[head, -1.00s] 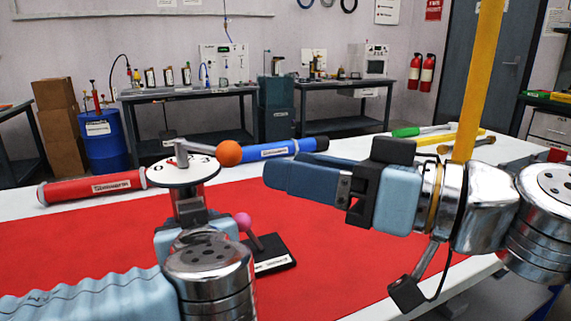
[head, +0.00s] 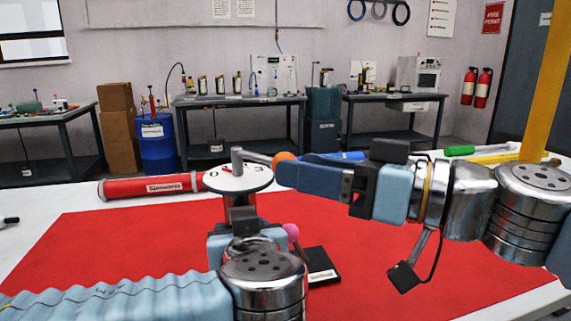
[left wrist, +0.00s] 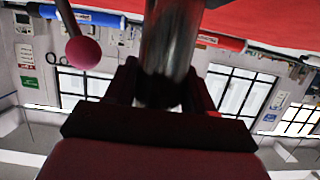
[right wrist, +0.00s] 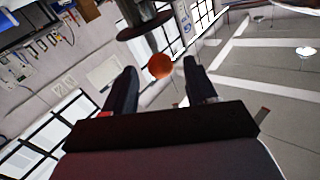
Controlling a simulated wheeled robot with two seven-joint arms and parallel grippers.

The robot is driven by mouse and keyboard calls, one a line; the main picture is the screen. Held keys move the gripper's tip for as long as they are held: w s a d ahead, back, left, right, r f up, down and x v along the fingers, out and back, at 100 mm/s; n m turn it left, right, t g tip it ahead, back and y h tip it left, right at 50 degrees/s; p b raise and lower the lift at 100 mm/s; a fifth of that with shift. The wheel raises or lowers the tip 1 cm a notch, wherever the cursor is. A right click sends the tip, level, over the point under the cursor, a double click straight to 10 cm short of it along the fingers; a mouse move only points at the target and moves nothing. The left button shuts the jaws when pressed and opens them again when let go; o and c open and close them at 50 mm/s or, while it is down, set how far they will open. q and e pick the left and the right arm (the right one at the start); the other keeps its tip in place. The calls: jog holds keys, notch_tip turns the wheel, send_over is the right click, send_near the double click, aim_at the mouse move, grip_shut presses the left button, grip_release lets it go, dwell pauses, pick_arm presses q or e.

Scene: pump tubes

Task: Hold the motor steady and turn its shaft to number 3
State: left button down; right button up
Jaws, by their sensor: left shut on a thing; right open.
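The motor (head: 240,198) stands upright with a white numbered dial (head: 238,180) on top. A grey lever (head: 255,157) runs from its shaft post to the right and ends in an orange ball (head: 284,157). My left gripper (head: 241,218) is shut on the motor's metal body (left wrist: 166,55) below the dial. My right gripper (head: 280,172) is open at the ball, hiding its lower part and perhaps the dial's right edge. In the right wrist view the ball (right wrist: 159,66) shows in the gap between the fingertips; contact is not visible.
A pink ball on a stick (head: 291,232) rises beside a black labelled base (head: 321,266), right of the motor. A red tube (head: 150,187) lies behind left and a blue tube (head: 345,155) behind right. The red mat (head: 110,255) is clear at left.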

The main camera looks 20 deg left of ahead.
jog(key=shift+x, duration=1.85)
jog(key=shift+c, duration=0.2)
grip_shut()
